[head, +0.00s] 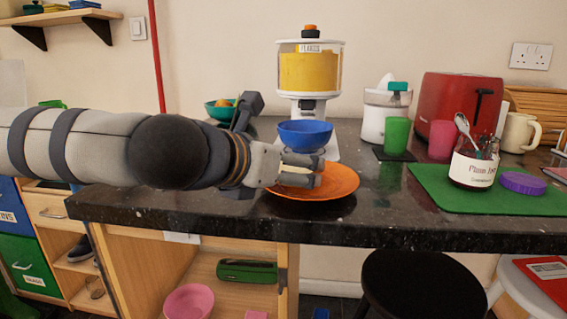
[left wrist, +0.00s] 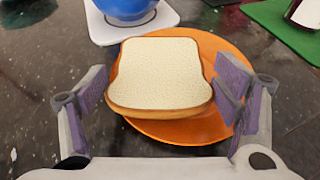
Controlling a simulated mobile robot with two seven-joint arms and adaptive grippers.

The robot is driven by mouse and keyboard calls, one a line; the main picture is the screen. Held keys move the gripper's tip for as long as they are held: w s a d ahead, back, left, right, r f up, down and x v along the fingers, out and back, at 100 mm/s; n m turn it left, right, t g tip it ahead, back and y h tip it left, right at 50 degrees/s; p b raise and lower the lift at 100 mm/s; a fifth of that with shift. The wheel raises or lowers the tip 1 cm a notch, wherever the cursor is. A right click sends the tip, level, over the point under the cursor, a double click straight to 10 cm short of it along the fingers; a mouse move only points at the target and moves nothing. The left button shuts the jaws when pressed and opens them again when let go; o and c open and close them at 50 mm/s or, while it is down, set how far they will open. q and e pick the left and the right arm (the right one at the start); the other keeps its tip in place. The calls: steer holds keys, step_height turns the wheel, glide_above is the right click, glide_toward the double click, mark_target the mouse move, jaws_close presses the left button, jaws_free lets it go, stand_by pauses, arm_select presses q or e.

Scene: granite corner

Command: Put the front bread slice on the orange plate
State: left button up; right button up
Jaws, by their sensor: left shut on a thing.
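The bread slice (left wrist: 160,72) has a pale face and brown crust. It lies between the finger pads of my left gripper (left wrist: 165,92), which is shut on it by its sides. The orange plate (left wrist: 205,128) is directly under the slice in the left wrist view. In the head view, my left gripper (head: 302,172) is over the orange plate (head: 335,188) near the counter's front edge. The slice is mostly hidden by the fingers there. I cannot tell whether it touches the plate. My right gripper is not in view.
A blue bowl (head: 302,136) sits under the cereal dispenser (head: 309,75) just behind the plate. To the right are a green cup (head: 397,135), a jam jar (head: 474,165) on a green mat (head: 432,193), and a red toaster (head: 450,97).

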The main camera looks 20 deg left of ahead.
arm_select(q)
steer(key=shift+f, duration=0.3)
steer(key=o, duration=1)
steer(key=shift+r, duration=0.1)
